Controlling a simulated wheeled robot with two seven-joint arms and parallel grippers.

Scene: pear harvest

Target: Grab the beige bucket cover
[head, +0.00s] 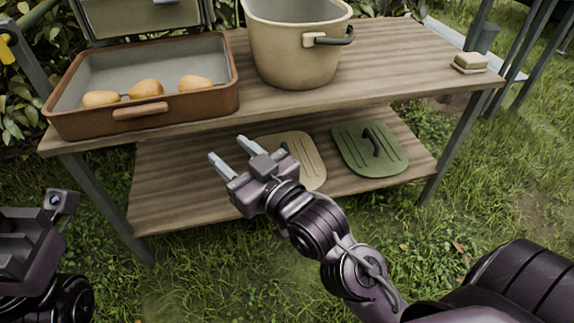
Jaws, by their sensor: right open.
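The beige bucket cover (308,157) lies on the lower shelf, left of the green cover. My right gripper and wrist hide its left and front parts. My right gripper (228,153) is open and empty, its fingertips pointing up and left, in front of the lower shelf and left of the beige cover in the picture. Whether it touches anything cannot be told. The beige bucket (296,52) stands on the upper shelf with a dark handle at its right. Part of my left arm shows at the lower left edge; its fingertips are not clearly seen.
A green cover (386,158) with a dark handle lies at right on the lower shelf (170,190). On the upper shelf (400,70) are a brown tray (190,103) with 3 pears and a small soap-like block (470,60) on a dish. The upper shelf overhangs the lower one.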

